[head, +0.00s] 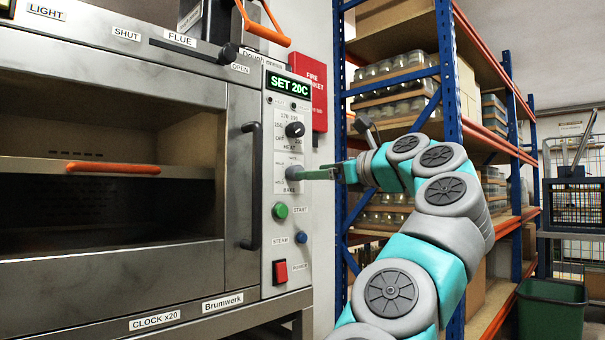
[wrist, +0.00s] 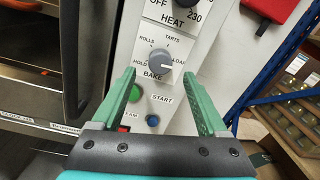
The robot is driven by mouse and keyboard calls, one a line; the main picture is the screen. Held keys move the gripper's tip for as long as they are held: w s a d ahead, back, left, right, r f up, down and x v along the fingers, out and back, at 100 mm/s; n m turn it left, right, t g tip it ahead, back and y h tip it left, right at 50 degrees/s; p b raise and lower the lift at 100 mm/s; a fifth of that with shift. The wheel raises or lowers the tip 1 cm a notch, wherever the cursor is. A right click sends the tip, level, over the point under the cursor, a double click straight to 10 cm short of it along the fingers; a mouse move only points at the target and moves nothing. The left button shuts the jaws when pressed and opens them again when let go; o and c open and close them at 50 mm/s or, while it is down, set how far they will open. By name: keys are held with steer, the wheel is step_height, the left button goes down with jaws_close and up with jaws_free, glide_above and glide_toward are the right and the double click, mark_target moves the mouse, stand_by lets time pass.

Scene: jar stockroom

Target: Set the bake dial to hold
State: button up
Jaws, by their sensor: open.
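The bake dial (wrist: 160,62) is a grey round knob above the BAKE label, with HOLD, ROLLS, TARTS and LOAF around it. Its pale mark seems to point right, towards LOAF, away from HOLD at the left. In the wrist view my gripper (wrist: 160,75) is open, with one green finger on each side of the dial. I see gaps between the fingers and the knob; the depth is hard to judge.
The heat dial (head: 295,129) is just above. Below are a green start button (head: 281,211), a blue steam button (head: 302,238) and a red power switch (head: 280,272). The oven handle (head: 252,186) sticks out at left. The display (head: 288,84) reads SET 20C. A jar rack (head: 446,70) stands at right.

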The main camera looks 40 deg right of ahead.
steer(key=w, duration=0.5)
steer(key=shift+a+p, duration=0.1)
steer(key=shift+p, duration=0.2)
jaws_close()
